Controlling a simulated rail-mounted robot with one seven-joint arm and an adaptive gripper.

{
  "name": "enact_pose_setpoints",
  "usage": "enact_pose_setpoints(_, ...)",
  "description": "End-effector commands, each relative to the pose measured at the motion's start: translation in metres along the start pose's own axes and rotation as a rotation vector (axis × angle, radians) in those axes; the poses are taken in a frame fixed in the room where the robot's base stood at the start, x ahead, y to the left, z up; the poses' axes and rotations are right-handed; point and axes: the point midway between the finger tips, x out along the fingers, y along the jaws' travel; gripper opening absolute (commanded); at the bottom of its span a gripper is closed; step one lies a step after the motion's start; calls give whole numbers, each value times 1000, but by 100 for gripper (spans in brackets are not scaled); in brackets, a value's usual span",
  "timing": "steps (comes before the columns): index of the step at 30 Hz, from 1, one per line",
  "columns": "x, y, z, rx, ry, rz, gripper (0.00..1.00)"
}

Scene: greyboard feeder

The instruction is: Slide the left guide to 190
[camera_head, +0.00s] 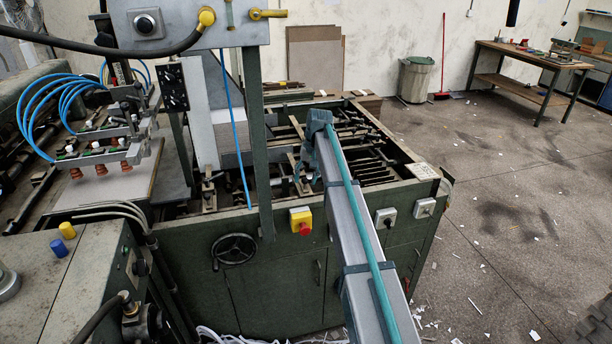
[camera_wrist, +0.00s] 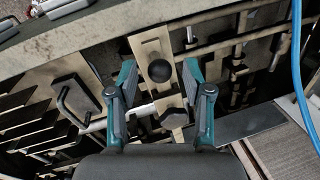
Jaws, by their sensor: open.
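A beige guide plate (camera_wrist: 150,50) with a round black knob (camera_wrist: 159,71) shows in the wrist view, lying across the rods of the feeder. My gripper (camera_wrist: 160,72) is open, one teal finger on each side of the round knob, with visible gaps between. In the head view my gripper (camera_head: 309,178) points down into the feeder bed, and my arm hides part of it. I cannot tell from the views whether this is the left guide. No readable scale or 190 mark shows.
The feeder's green housing (camera_head: 225,245) surrounds the bed. A bent black handle (camera_wrist: 75,105) is left of my fingers in the wrist view. A blue hose (camera_wrist: 299,70) is at the right. Dark slats (camera_wrist: 30,115) fill the left side. A yellow-red switch box (camera_head: 300,220) is on the front.

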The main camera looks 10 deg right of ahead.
Motion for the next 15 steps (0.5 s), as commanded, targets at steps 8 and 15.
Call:
enact_pose_setpoints(8,2,0,0,0,1,0,50)
enact_pose_setpoints(15,1,0,0,0,1,0,12)
